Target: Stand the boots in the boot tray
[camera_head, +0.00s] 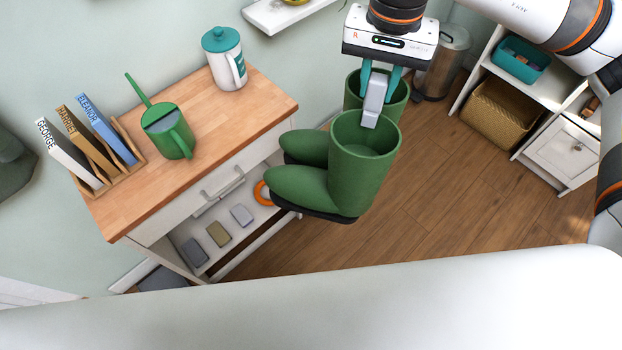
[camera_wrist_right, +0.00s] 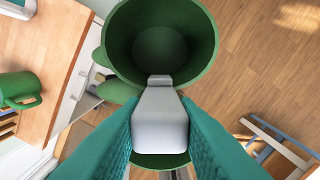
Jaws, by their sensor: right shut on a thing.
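A pair of green boots (camera_head: 352,160) hangs upright in the air in front of the wooden-topped cabinet, toes to the left. A light grey clip (camera_head: 374,101) sits at the boot tops, between the two shafts. My right gripper (camera_head: 380,85) has its teal fingers shut on this clip. In the right wrist view the fingers hold the clip (camera_wrist_right: 160,120) from both sides, with one open boot shaft (camera_wrist_right: 160,45) beyond it. I cannot clearly make out the boot tray; a dark grey flat thing (camera_head: 165,279) shows low by the cabinet, partly hidden. My left gripper is not in view.
The cabinet top (camera_head: 235,120) holds a green watering can (camera_head: 168,130), a teal-lidded jug (camera_head: 225,58) and books in a rack (camera_head: 90,140). A white shelf unit with a woven basket (camera_head: 500,105) stands at the right. The wooden floor (camera_head: 430,205) between is clear.

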